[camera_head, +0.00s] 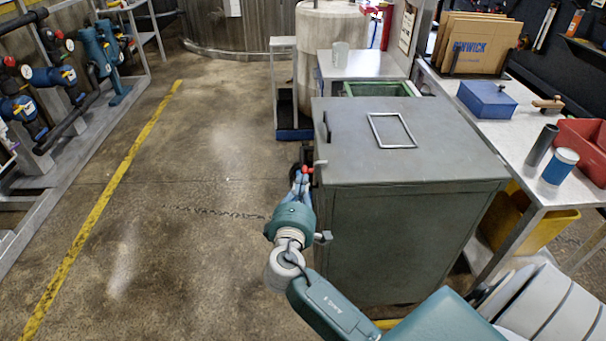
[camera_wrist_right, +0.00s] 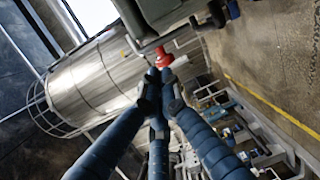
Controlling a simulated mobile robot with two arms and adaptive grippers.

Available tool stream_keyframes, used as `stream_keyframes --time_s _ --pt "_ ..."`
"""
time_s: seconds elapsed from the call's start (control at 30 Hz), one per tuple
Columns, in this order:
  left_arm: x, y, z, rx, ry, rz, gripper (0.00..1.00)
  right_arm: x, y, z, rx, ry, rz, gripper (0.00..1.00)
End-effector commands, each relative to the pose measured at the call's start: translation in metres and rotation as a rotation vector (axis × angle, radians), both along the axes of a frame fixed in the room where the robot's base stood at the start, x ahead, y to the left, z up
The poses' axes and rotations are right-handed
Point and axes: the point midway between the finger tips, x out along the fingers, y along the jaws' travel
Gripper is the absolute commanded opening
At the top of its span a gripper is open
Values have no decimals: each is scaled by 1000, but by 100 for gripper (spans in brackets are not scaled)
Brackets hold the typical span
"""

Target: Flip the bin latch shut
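The bin is a grey-green metal box (camera_head: 400,235) with a flat lid (camera_head: 440,150). The latch shows as a red knob (camera_head: 308,169) on a short lever at the bin's left side, near the lid edge. It also shows in the right wrist view as a red knob (camera_wrist_right: 163,58) on a pale rod. My right gripper (camera_head: 301,178) has its fingers drawn together, pointing at the knob. In the wrist view the fingertips (camera_wrist_right: 160,78) lie just short of the knob or against it; I cannot tell whether they touch. My left gripper is not in view.
A metal table (camera_head: 500,130) with a blue box (camera_head: 488,99), a red bin (camera_head: 585,148) and a cardboard box (camera_head: 478,45) stands at the right. Open floor (camera_head: 190,210) with a yellow line (camera_head: 105,200) lies to the left. A steel tank (camera_head: 325,40) stands behind.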

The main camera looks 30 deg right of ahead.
Motion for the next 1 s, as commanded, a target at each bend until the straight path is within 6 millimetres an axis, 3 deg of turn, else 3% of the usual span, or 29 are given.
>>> stream_keyframes --time_s 0.2,1.0 --pt "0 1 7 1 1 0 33 15 -14 -1 0 1 1 0" --pt "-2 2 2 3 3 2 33 31 -26 5 -3 -4 0 0"
